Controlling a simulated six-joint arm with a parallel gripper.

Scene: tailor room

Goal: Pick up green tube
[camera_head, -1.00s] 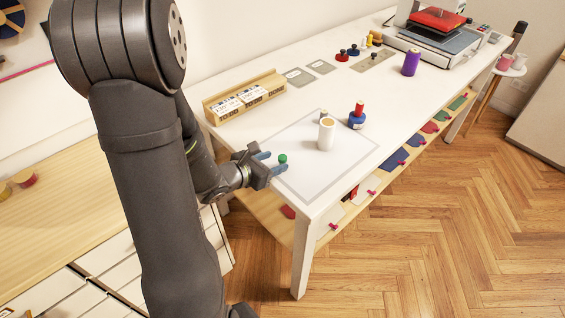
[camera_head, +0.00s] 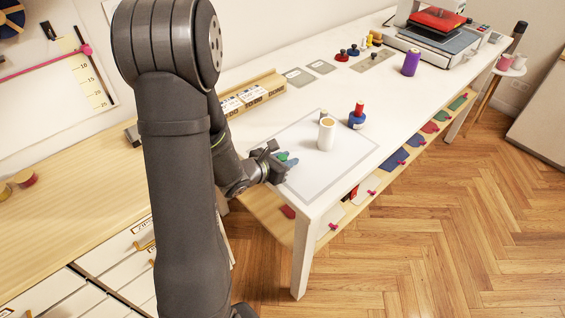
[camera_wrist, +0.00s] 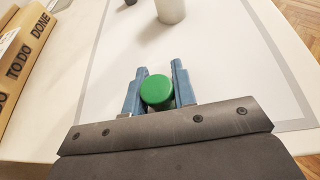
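The green tube (camera_head: 283,156), with a round green top, is at the near left edge area of the white sheet on the table. In the wrist view its green top (camera_wrist: 157,91) shows between the two blue fingers. My gripper (camera_head: 288,162) reaches in low from the left, one finger on each side of the tube. In the wrist view my gripper (camera_wrist: 160,78) has its fingers very close to the green top on both sides. The top hides much of the gap, so contact and grip cannot be told. The lower part of the tube is hidden.
A white spool (camera_head: 326,134) stands just beyond the tube, with a blue bottle with a red top (camera_head: 357,117) behind it. A wooden rack (camera_head: 262,92) with labels stands to the left. The white sheet (camera_head: 350,160) is bare on its right side.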

